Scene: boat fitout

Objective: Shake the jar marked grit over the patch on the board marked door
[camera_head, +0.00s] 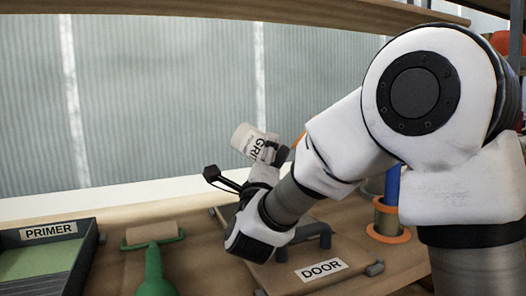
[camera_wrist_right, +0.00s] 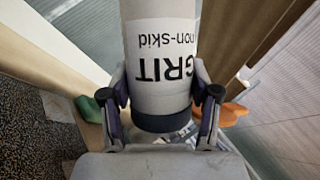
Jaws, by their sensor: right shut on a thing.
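The jar marked GRIT (camera_head: 246,138) is white with a black lettered label and a dark end. My right gripper (camera_head: 270,157) is shut on it and holds it tilted in the air, above the workbench. In the right wrist view the jar (camera_wrist_right: 160,55) sits between both fingers of the right gripper (camera_wrist_right: 162,98), its label upside down. The board marked DOOR (camera_head: 285,273) lies on the bench, below and in front of the jar, with a dark handle on it. My right arm covers part of the board, and I cannot make out the patch. My left gripper is out of view.
A tray marked PRIMER (camera_head: 88,240) stands at the left, beside a green-handled roller (camera_head: 153,262). An orange-rimmed holder (camera_head: 388,237) with a blue item stands right of the board. A wooden shelf (camera_head: 290,13) runs overhead. Bare bench (camera_head: 195,250) shows between roller and board.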

